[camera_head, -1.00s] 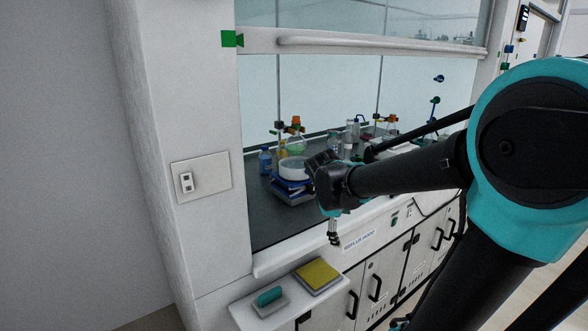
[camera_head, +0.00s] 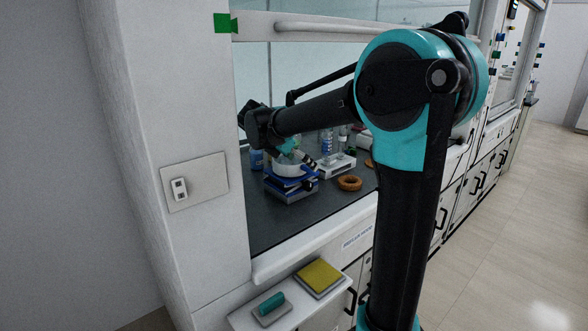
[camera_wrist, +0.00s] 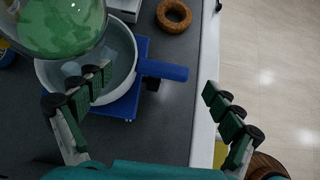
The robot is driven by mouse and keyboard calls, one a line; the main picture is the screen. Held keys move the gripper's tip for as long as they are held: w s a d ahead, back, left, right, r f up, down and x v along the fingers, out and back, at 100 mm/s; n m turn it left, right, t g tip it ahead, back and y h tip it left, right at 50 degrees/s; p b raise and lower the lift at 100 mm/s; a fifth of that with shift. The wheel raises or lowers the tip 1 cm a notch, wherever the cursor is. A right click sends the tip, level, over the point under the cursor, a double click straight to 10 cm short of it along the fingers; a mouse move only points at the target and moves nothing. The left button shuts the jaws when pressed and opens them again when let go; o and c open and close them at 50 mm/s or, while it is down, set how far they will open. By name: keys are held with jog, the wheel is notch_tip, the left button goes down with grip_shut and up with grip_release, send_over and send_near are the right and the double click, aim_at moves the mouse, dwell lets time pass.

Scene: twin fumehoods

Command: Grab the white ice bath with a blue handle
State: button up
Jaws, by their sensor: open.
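The white ice bath (camera_head: 285,169) is a round bowl on a blue lab jack (camera_head: 291,193) inside the fumehood, partly hidden by my arm. In the wrist view, the bath's rim (camera_wrist: 131,62) shows at the left, with its blue handle (camera_wrist: 163,70) pointing right. A round flask of green liquid (camera_wrist: 60,25) covers part of the bowl. My gripper (camera_wrist: 157,83) is open and empty. The handle lies between its two spread fingers in the picture; the depth gap is unclear. The left finger overlaps the bowl in view. My gripper is also near the bath in the head view (camera_head: 304,157).
A cork ring (camera_head: 349,183) and a white device (camera_head: 337,165) stand right of the jack. Bottles (camera_head: 327,143) stand behind. The fumehood's left wall (camera_head: 195,130) is close to my arm. A shelf outside holds a yellow pad (camera_head: 319,276). The dark worktop in front is clear.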

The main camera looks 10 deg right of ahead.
aim_at(308, 168)
jog(key=shift+s+f+x, duration=0.1)
jog(key=shift+s+x, duration=0.05)
jog(key=shift+x, duration=1.25)
jog(key=shift+s+f+x, duration=0.15)
jog(key=shift+x, duration=1.2)
jog(key=shift+a, duration=0.1)
jog(key=c, duration=2)
jog(key=shift+r, duration=0.1)
